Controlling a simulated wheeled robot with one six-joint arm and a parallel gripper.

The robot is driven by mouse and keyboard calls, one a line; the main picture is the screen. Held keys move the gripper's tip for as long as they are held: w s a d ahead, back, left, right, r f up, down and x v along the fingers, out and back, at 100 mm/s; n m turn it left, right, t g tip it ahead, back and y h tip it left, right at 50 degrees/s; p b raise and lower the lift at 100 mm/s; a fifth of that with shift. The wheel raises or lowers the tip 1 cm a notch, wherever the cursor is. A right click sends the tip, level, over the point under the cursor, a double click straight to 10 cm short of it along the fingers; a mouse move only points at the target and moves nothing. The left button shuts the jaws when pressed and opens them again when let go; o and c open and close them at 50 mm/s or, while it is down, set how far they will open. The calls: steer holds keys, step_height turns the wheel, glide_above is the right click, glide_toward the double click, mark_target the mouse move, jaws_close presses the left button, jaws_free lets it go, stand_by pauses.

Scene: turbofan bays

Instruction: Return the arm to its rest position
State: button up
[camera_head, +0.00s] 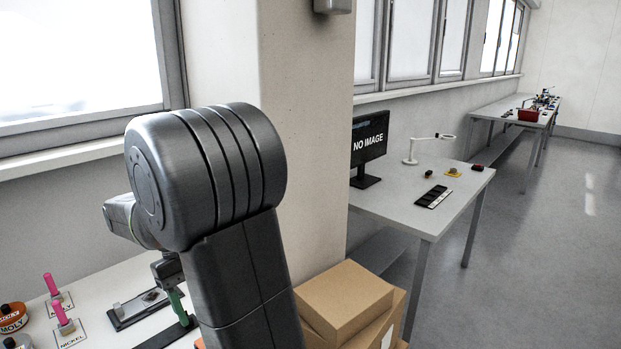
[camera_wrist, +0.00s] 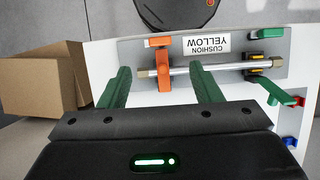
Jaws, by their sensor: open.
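My arm fills the middle of the head view, bent at a large grey joint, and hides part of the bench behind it. My gripper (camera_wrist: 159,84) shows in the wrist view with its two green fingers apart and nothing held between them. Beyond the fingertips, a pale rod (camera_wrist: 205,70) lies across a grey plate (camera_wrist: 125,50) with an upside-down "CUSHION YELLOW" label (camera_wrist: 206,44). An orange clamp (camera_wrist: 163,68) stands at one end of the rod, and a black and yellow holder (camera_wrist: 257,68) at the other. How far the fingers are from the rod, I cannot tell.
Cardboard boxes (camera_head: 345,302) stand right of my arm, beside a pillar (camera_head: 310,130). The near bench (camera_head: 100,310) carries pink-handled tools and tins. A second table (camera_head: 400,205) holds a monitor (camera_head: 369,147) and a lamp (camera_head: 425,147). The floor at right is clear.

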steer(key=x, duration=1.1)
steer(key=shift+s+f, duration=0.15)
steer(key=shift+f, duration=0.05)
steer(key=shift+r, duration=0.15)
